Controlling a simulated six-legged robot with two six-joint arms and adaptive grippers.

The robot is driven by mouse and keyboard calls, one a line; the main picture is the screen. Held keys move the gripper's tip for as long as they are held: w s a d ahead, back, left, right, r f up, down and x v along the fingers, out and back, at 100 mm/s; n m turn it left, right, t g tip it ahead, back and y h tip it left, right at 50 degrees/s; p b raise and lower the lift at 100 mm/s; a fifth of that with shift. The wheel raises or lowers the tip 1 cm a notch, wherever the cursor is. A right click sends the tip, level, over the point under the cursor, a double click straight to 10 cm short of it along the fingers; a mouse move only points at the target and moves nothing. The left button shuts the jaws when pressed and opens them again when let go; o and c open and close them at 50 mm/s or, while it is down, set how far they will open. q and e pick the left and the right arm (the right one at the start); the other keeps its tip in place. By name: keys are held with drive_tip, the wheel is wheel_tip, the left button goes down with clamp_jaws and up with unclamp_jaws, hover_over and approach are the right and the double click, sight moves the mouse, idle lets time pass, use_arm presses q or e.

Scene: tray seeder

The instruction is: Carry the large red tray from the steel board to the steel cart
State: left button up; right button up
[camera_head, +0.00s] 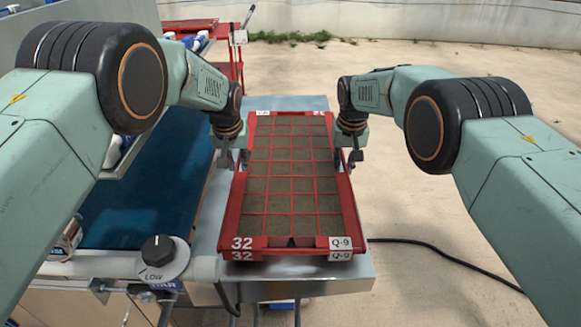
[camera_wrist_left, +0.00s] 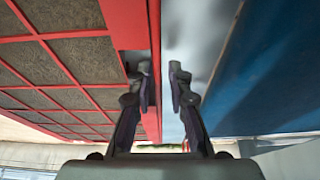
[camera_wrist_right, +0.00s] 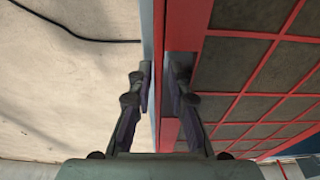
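The large red tray (camera_head: 240,213) lies on the steel board (camera_head: 320,286), its grid cells filled with brown soil. I cannot make out a steel cart.
A blue belt (camera_head: 150,200) runs left of the board, with a black "LOW" knob (camera_head: 158,250) at its front end. A red frame (camera_head: 232,68) with another red tray (camera_head: 190,24) stands at the back left. A black cable (camera_head: 450,255) crosses the open floor at right.

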use_arm(q)
drive_tip(key=shift+w+d+f, duration=0.1)
drive_tip(key=shift+w+d, duration=0.05)
clamp_jaws()
use_arm(e)
drive_tip(key=shift+w+d+f, duration=0.1)
drive_tip(key=shift+d+f, duration=0.05)
clamp_jaws()
use_arm(q)
drive_tip(key=shift+w+r, duration=0.1)
drive_tip(key=shift+r, duration=0.1)
use_arm(e)
drive_tip(key=shift+w+r, duration=0.15)
drive_tip(key=shift+r, duration=0.05)
